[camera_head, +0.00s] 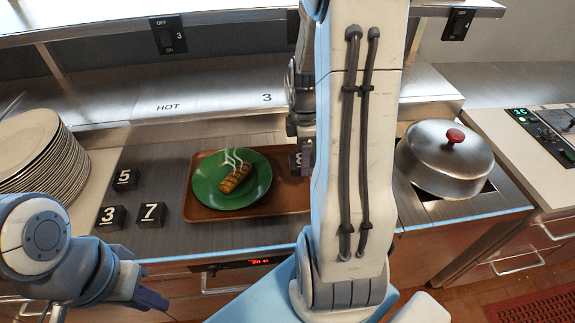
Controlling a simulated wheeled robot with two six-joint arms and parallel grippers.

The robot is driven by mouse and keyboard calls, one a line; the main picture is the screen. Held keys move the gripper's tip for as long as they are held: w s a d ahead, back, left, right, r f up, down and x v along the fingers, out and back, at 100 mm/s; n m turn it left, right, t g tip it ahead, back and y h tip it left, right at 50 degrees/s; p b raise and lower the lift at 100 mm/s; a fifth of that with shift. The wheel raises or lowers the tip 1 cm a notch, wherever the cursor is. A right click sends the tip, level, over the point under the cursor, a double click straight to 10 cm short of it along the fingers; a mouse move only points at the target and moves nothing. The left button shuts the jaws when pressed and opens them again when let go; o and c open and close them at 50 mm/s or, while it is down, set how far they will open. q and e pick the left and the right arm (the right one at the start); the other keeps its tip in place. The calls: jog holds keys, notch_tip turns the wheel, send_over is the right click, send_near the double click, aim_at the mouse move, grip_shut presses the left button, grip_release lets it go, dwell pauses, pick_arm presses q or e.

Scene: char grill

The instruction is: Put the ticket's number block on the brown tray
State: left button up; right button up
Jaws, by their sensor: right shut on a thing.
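The brown tray (276,208) lies on the counter in the middle, with a green plate (206,200) of steaming grilled food (236,178) on its left part. My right gripper (302,158) is over the tray's right part, shut on a black block marked 8 (298,161). Whether that block touches the tray is hard to tell. Black blocks marked 5 (125,180), 3 (111,218) and 7 (151,215) stand left of the tray. My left gripper (148,297) is at the lower left, away from the blocks; its jaw opening is unclear. I see no ticket.
A stack of plates (38,158) stands at the far left. A steel dome lid with a red knob (447,150) is on the right. A shelf marked HOT 3 (215,98) runs behind. My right arm hides the tray's right end.

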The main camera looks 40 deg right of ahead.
aim_at(291, 155)
jog(key=w+f, duration=0.1)
jog(key=w+a+f, duration=0.1)
jog(key=w, duration=0.1)
jog(key=shift+a, duration=0.1)
jog(key=shift+f+p, duration=0.55)
jog(key=shift+f, duration=1.5)
